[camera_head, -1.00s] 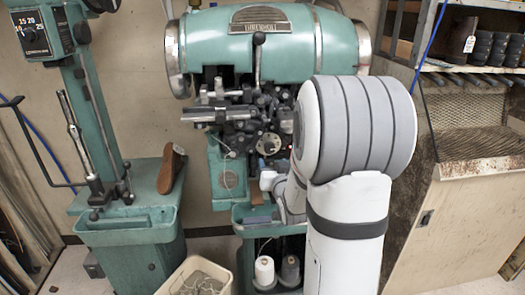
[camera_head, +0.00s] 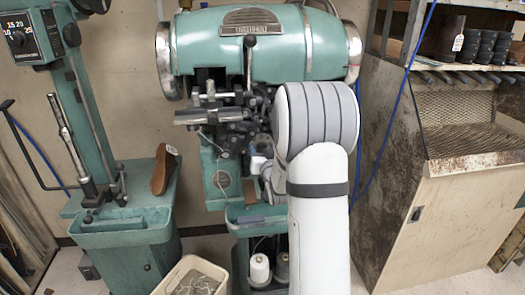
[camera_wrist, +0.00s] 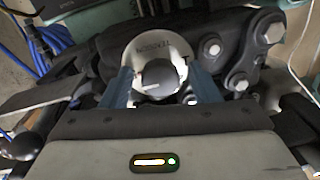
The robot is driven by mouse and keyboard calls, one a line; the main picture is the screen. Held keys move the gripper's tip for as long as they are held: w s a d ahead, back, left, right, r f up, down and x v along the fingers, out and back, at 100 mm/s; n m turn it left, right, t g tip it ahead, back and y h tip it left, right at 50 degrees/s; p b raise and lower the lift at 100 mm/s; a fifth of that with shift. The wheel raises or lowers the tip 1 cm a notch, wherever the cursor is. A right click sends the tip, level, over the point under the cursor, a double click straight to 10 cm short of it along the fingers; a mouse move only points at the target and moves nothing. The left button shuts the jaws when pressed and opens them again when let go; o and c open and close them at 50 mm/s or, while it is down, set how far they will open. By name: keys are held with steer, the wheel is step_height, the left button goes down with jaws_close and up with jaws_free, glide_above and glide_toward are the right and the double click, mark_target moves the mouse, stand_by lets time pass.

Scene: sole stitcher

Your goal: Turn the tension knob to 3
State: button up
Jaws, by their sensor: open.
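The tension knob (camera_wrist: 158,76) is a dark round knob with a short white pointer line toward the left in the wrist view. It sits in front of a pale round dial plate (camera_wrist: 150,47) lettered TENSION, which appears upside down. The dial's numbers cannot be read. My gripper (camera_wrist: 163,82) is open, with its two blue-grey fingers on either side of the knob. I cannot tell whether either finger touches it. In the head view the green stitching machine (camera_head: 262,45) stands in the middle, and my arm hides the knob and most of my gripper.
Metal rods and levers (camera_head: 205,115) crowd the machine's front, left of my arm. Dark bolted linkage (camera_wrist: 240,50) lies close right of the dial in the wrist view. A second green machine (camera_head: 85,110) with a brown shoe sole (camera_head: 164,170) stands left; a wooden cabinet (camera_head: 440,215) stands right.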

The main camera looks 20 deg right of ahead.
steer(key=shift+c, duration=0.3)
steer(key=shift+a, duration=0.1)
steer(key=c, duration=0.9)
steer(key=shift+c, duration=0.2)
steer(key=shift+f+b, duration=0.15)
steer(key=shift+b, duration=0.45)
steer(key=n+b, duration=0.8)
steer(key=b, duration=0.6)
steer(key=n+g+h+b, duration=0.1)
steer(key=n+b, duration=0.8)
steer(key=b, duration=0.5)
steer(key=shift+b, duration=0.4)
steer(key=shift+r, duration=0.2)
